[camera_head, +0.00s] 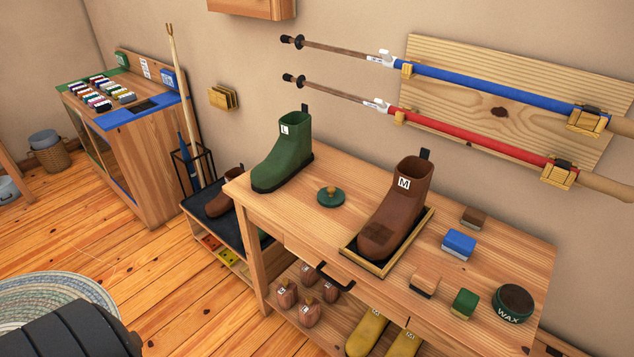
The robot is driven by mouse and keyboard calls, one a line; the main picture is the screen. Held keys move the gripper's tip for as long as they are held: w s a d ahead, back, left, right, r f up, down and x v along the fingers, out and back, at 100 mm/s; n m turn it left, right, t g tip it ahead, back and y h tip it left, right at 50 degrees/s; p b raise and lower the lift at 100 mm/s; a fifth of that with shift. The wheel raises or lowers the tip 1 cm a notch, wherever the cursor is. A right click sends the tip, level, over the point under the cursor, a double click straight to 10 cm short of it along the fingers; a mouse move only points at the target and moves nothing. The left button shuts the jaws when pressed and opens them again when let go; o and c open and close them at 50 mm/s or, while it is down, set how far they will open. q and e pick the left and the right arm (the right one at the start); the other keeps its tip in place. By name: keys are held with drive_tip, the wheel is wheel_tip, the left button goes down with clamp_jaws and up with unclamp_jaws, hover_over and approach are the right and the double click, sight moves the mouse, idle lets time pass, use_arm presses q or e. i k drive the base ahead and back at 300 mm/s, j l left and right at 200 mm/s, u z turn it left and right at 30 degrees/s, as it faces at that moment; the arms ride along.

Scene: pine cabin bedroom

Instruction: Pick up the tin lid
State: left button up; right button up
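The tin lid, a small dark green disc with a wooden knob (331,196), lies knob up on the wooden bench (345,170). It is between the green boot marked L (285,155) and the brown boot marked M (400,215). The round green tin marked WAX (513,304) stands uncovered at the bench's right end, with a dark surface inside. Neither of my grippers is in view.
The brown boot stands in a wooden tray (352,250). Several brushes or blocks, including a blue one (459,244) and a green one (465,304), lie right of it. Poles (460,130) hang above the bench. A drawer handle (333,280) projects in front.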

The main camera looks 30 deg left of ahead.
sight(328, 197)
drive_tip(key=j+z, duration=0.2)
drive_tip(key=j, duration=0.3)
drive_tip(key=j+z, duration=0.15)
drive_tip(key=j, duration=0.35)
drive_tip(key=j+z, duration=0.2)
drive_tip(key=j, duration=0.3)
drive_tip(key=k+j+z, duration=0.2)
drive_tip(key=j, duration=0.25)
drive_tip(key=j+z, duration=0.2)
drive_tip(key=j, duration=0.3)
drive_tip(key=k+j+z, duration=0.15)
drive_tip(key=j, duration=0.3)
